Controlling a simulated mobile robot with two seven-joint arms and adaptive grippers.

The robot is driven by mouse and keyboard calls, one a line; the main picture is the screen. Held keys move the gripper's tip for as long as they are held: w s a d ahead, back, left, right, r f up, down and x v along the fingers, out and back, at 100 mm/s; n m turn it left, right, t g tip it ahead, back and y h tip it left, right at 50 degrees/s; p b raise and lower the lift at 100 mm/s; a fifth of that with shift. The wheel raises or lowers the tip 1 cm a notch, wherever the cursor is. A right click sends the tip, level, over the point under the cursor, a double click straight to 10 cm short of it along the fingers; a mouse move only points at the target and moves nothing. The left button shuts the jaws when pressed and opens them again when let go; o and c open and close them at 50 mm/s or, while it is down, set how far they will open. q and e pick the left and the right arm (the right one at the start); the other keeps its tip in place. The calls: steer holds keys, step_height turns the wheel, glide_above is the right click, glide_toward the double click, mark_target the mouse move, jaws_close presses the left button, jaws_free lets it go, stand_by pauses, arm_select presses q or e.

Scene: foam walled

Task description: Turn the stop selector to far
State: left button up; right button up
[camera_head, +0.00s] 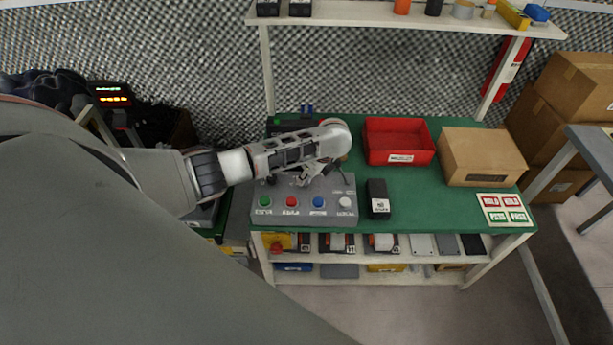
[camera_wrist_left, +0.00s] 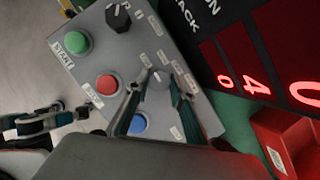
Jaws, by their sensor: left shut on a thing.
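The grey control panel (camera_head: 330,215) lies on the green bench top. It also fills the middle of the left wrist view (camera_wrist_left: 165,45). A small grey selector knob (camera_wrist_left: 158,76) with several small labels around it sits on the panel. The labels are too small to read, so its setting cannot be told. My left gripper (camera_wrist_left: 157,88) has its fingers on both sides of this knob and is shut on it. In the head view my left gripper (camera_head: 312,172) is over the panel's back part, and my arm hides the knob.
A larger black knob (camera_wrist_left: 118,17) and green (camera_head: 265,201), red (camera_head: 291,201), blue (camera_head: 317,202) and white (camera_head: 345,202) buttons are on the panel. A red bin (camera_head: 373,151), a cardboard box (camera_head: 481,156) and a black device (camera_head: 378,198) stand to the right.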

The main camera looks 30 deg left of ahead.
stand_by(0.4)
arm_select(q)
steer(key=o, duration=1.1)
steer(key=v, duration=1.2)
steer(key=shift+f, duration=0.1)
